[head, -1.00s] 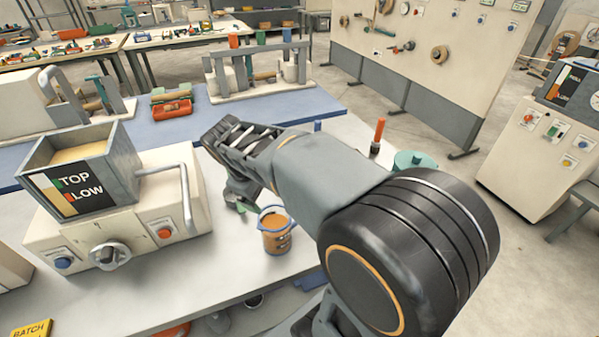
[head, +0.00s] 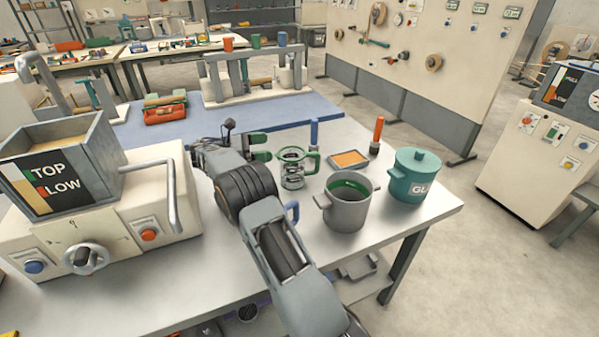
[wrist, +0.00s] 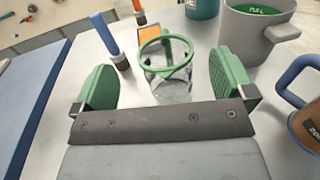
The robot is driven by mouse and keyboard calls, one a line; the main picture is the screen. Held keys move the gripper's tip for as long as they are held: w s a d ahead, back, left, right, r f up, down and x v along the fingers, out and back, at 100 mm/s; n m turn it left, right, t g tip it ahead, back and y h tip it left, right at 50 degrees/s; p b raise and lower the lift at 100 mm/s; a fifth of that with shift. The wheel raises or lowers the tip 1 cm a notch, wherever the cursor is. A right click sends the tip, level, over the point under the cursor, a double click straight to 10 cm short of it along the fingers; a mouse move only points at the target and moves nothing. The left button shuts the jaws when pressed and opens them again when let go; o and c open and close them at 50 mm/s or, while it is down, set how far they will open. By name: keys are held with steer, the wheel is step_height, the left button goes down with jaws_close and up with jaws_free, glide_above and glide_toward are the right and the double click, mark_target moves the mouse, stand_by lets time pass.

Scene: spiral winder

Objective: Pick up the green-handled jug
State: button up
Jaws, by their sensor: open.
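The green-handled jug (head: 292,172) is clear glass with a green rim and stands upright on the grey table. Its handle is on the side away from my gripper. My gripper (head: 260,148) is low over the table, just left of the jug in the head view, with its green finger pads apart. In the wrist view the jug (wrist: 172,88) shows ahead of the palm, in the gap between the spread pads. Its lower part is partly hidden by the palm edge. Nothing is held.
A grey pot (head: 346,207) with green contents and a teal lidded pot (head: 413,178) stand to the right. A blue-handled jug (wrist: 302,125) with brown contents is close right. An orange-filled tray (head: 349,159), a blue-handled tool (wrist: 106,35) and an orange-handled one (head: 377,133) are behind.

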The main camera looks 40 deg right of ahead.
glide_toward(287, 163)
steer(key=d+f, duration=0.1)
steer(key=w+d+f, duration=0.1)
steer(key=d, duration=0.1)
steer(key=w+d+f+b, duration=0.1)
steer(key=shift+w+d+f, duration=0.1)
steer(key=shift+d+f, duration=0.1)
steer(key=shift+d, duration=0.05)
steer(key=shift+x, duration=3.8)
steer(key=shift+r, duration=0.1)
steer(key=shift+c, duration=0.2)
steer(key=c, duration=0.7)
